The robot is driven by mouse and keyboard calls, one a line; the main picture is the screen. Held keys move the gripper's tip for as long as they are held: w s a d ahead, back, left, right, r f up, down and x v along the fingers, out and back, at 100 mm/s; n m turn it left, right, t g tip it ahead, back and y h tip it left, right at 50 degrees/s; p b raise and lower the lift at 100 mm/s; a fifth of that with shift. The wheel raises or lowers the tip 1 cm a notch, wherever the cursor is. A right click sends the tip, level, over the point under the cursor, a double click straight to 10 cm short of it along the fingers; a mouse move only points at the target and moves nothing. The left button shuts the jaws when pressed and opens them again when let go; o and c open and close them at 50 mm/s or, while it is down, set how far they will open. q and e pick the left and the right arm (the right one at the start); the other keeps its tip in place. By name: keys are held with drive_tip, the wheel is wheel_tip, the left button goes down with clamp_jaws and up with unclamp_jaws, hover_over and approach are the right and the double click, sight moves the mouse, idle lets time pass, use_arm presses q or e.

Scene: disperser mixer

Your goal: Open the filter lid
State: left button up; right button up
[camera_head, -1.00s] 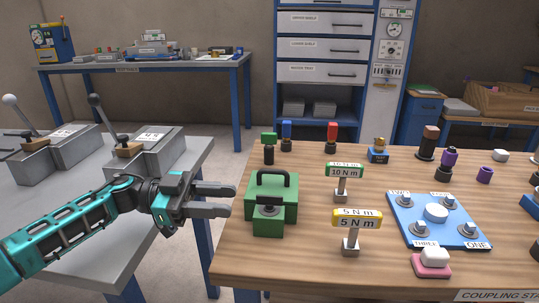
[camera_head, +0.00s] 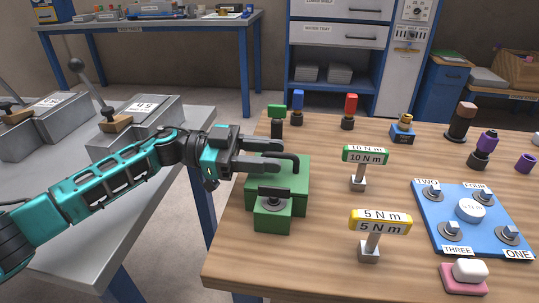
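The filter appears to be the green box (camera_head: 300,200) at the left of the wooden table. A black arched handle (camera_head: 292,160) stands on its top, and the lid looks closed. A smaller green block (camera_head: 272,216) on its front carries a dark grey latch-like part (camera_head: 273,195). My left gripper (camera_head: 280,156) comes in from the left, level with the handle. Its two fingers are apart, with a gap between them, and overlap the handle's left end in the picture. I cannot tell whether they touch it. My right gripper is not in view.
Green (camera_head: 277,115), blue (camera_head: 297,103) and red (camera_head: 350,107) topped pieces stand behind the box. Signs reading 10 N m (camera_head: 365,156) and 5 N m (camera_head: 380,222) stand to its right, then a blue plate (camera_head: 450,238). The wooden table's (camera_head: 240,255) front left is clear.

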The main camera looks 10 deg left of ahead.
use_arm(q)
drive_tip(key=shift+d, duration=0.3)
clamp_jaws()
drive_tip(key=shift+w, duration=0.1)
idle(0.4)
